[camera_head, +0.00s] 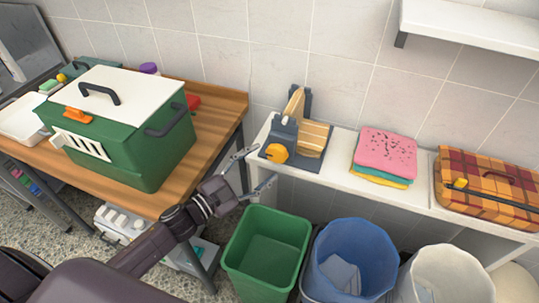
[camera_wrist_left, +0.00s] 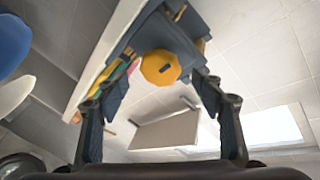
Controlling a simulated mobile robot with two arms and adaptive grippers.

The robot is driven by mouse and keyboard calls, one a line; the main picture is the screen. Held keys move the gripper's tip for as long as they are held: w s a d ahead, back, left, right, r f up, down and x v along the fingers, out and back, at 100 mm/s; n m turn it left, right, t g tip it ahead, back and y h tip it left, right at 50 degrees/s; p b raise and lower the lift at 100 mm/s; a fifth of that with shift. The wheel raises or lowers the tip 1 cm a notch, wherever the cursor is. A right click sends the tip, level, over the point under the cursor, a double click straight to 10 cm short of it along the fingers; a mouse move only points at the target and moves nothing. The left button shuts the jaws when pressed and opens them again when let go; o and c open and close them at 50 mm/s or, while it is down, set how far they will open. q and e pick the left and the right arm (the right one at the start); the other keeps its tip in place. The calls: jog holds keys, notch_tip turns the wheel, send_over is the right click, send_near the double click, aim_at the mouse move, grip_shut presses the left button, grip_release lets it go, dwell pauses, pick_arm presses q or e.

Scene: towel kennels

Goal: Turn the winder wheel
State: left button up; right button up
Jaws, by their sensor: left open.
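The winder (camera_head: 297,138) stands on the white shelf, with a dark grey base and frame and a tan wooden-looking body. Its wheel, a yellow faceted knob (camera_head: 277,153), is on its front left side. In the left wrist view the yellow wheel (camera_wrist_left: 160,67) appears ahead, between and beyond the fingertips, with a small dark mark at its centre. My left gripper (camera_head: 259,168) is open and empty, just left of and in front of the winder. Its two fingers (camera_wrist_left: 159,88) are spread wide and appear apart from the wheel. My right gripper is not in view.
The white shelf (camera_head: 345,178) also holds a stack of folded towels (camera_head: 386,155) and a plaid case (camera_head: 487,188). Green (camera_head: 264,252), blue (camera_head: 352,258) and white (camera_head: 445,275) bins stand below. A green kennel (camera_head: 155,155) sits on the wooden table (camera_head: 222,103).

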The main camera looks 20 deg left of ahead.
aim_at(273, 156)
pick_arm(q)
jog(key=x, duration=0.2)
jog(key=shift+w, duration=0.25)
jog(key=shift+w+d, duration=0.4)
jog(key=shift+w, duration=0.15)
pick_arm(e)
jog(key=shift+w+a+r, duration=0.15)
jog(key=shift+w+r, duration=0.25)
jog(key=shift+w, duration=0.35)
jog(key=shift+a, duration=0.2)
